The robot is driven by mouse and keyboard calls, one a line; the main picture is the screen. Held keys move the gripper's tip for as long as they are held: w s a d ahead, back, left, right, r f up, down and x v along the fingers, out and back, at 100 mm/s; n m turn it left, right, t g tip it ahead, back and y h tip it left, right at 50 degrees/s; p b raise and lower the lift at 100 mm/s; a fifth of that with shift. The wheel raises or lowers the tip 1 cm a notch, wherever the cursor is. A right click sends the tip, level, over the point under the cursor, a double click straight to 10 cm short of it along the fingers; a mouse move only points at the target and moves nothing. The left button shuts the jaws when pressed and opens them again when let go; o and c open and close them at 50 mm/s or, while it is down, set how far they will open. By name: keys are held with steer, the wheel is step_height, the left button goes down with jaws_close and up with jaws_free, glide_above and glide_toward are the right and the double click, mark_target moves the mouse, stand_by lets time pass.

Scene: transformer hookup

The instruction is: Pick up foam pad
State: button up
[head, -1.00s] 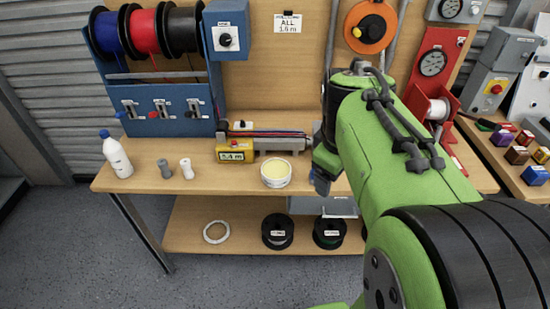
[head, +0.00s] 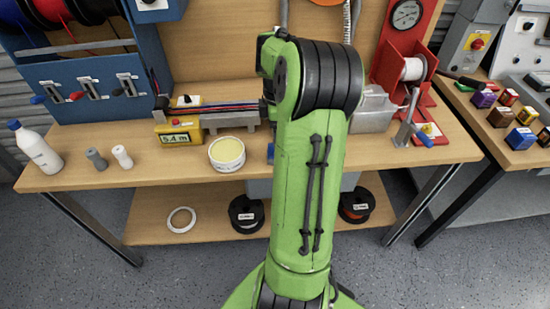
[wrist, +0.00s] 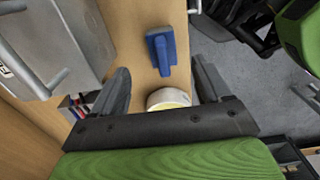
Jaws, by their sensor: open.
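A blue block with a raised grip (wrist: 160,50) lies on the bench ahead of my fingers in the wrist view. A sliver of blue (head: 270,153) shows beside my arm in the head view. A round white tub with a pale yellow top (head: 227,153) stands on the bench to its left; it also shows in the wrist view (wrist: 168,97), partly hidden by my gripper's crossbar. I cannot tell for certain which of these is the foam pad. My gripper (wrist: 162,82) is open, its fingers spread and nothing held. In the head view my arm hides it.
A yellow measuring unit (head: 180,133), two small cylinders (head: 122,156) and a white bottle (head: 36,147) stand left along the bench (head: 180,178). A grey metal box with a handle (wrist: 60,45) is left of my fingers in the wrist view. A red spool stand (head: 405,75) is right.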

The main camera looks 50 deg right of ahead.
steer(key=f+b, duration=0.3)
steer(key=f, duration=0.4)
steer(key=shift+a+f, duration=0.15)
steer(key=shift+a, duration=0.05)
steer(key=c, duration=1.1)
